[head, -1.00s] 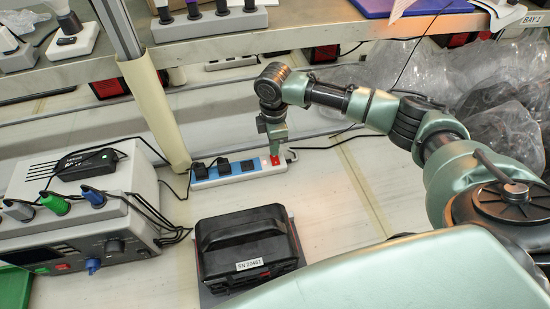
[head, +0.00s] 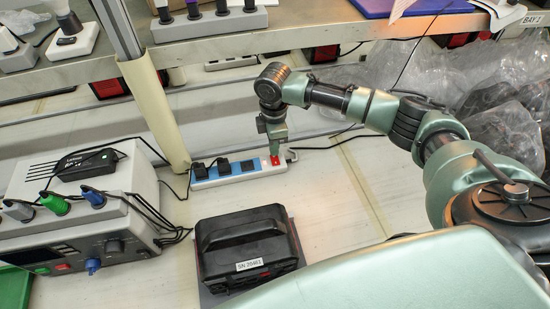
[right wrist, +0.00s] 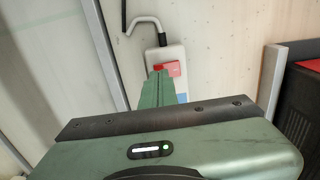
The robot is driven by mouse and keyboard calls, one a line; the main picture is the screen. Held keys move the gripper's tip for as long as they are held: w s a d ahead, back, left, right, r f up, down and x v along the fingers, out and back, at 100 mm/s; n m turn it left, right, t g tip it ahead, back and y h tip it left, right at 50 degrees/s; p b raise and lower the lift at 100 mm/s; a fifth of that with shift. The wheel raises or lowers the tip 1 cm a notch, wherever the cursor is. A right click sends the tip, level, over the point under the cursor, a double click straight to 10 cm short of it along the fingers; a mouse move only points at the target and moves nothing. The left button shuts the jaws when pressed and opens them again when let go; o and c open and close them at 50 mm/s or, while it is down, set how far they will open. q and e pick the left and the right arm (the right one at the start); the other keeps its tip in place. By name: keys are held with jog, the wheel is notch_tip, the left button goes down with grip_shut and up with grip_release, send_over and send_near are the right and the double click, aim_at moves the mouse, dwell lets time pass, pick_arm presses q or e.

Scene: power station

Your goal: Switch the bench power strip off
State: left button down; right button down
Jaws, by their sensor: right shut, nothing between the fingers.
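The bench power strip (head: 239,172) is a white bar with a blue face and several black plugs or sockets. It lies on the bench behind the black case. Its red switch (head: 275,161) is at its right end, and it also shows in the right wrist view (right wrist: 173,68). My right gripper (head: 275,153) is shut and empty, pointing down with its fingertips at the switch. In the right wrist view the closed fingers (right wrist: 158,78) overlap part of the switch; I cannot tell whether they touch it. My left gripper is not in view.
A black case (head: 247,243) stands in front of the strip. A grey bench instrument (head: 80,215) with cables is at the left. A post (head: 157,110) and a shelf (head: 330,30) are behind. Clear plastic bags (head: 490,85) lie at the right.

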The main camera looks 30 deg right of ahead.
jog(key=shift+f+b, duration=0.35)
jog(key=shift+f, duration=0.55)
dwell(0.8)
jog(key=shift+r, duration=0.1)
notch_tip(320, 180, up, 7)
jog(key=p, duration=0.8)
dwell(0.7)
